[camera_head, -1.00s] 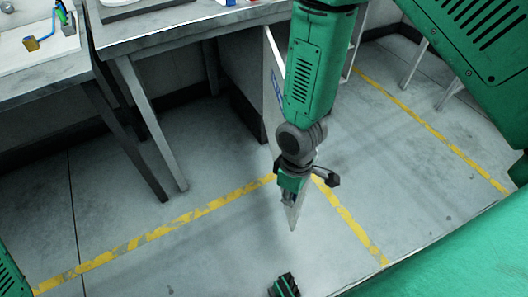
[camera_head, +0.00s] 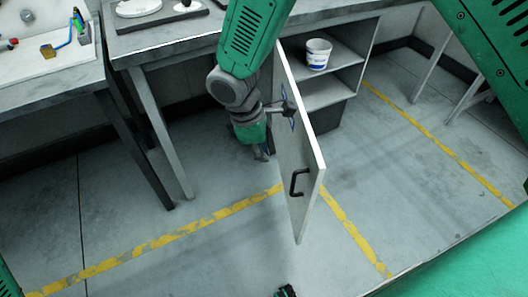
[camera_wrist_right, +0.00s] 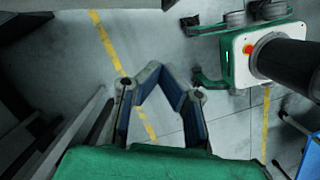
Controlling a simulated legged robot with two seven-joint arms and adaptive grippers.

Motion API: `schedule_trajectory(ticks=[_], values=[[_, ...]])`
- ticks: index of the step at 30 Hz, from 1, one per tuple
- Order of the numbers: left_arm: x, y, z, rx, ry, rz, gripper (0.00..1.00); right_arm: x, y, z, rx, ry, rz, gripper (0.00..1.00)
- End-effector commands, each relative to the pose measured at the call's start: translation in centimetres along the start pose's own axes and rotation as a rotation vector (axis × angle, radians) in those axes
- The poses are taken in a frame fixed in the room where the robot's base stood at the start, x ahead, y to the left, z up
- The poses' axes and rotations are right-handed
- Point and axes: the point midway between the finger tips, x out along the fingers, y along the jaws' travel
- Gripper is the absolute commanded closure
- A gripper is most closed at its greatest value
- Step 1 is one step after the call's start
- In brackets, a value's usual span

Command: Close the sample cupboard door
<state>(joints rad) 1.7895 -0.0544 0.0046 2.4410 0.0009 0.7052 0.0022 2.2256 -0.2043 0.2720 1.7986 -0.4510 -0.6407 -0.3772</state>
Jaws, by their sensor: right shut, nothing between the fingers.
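The sample cupboard (camera_head: 357,68) stands open under the worktop in the head view. Its white door (camera_head: 308,155) swings out toward me, seen nearly edge-on, with a black handle (camera_head: 298,182) near its free edge. My right gripper (camera_head: 262,155) is shut and empty, pointing down just left of the door, on the side away from the shelves. In the right wrist view the shut fingers (camera_wrist_right: 160,72) show over the floor. My left gripper cannot be made out.
A white tub (camera_head: 318,54) stands on the cupboard's upper shelf. A worktop (camera_head: 165,42) and its legs are left of the door. Yellow tape (camera_head: 350,225) crosses the grey floor. The floor right of the door is clear.

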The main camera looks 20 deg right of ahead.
Motion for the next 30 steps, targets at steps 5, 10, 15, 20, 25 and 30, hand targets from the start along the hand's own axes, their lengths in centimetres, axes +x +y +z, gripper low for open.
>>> schedule_trajectory(ticks=[5,10,15,20,25,30], values=[[1.1,0.0,0.1,0.0,0.0,0.0,0.74,4.3,-0.2,-0.1,-0.001,-0.004,-0.002,1.0],[1.6,0.0,0.1,0.0,0.0,0.0,0.74,7.2,-0.1,0.4,0.002,-0.003,0.0,1.0],[1.7,0.0,0.1,0.0,0.0,0.0,0.74,7.4,-0.1,2.8,0.003,-0.001,0.001,1.0],[1.8,0.0,0.1,0.0,0.0,0.0,0.74,7.7,-0.1,3.7,0.002,0.0,0.001,1.0],[1.8,0.0,0.1,0.0,0.0,0.0,0.74,7.7,-0.1,3.8,0.001,-0.001,0.001,1.0],[1.8,0.0,0.1,0.0,0.0,0.0,0.74,7.7,-0.1,3.8,0.001,-0.001,0.001,1.0]])
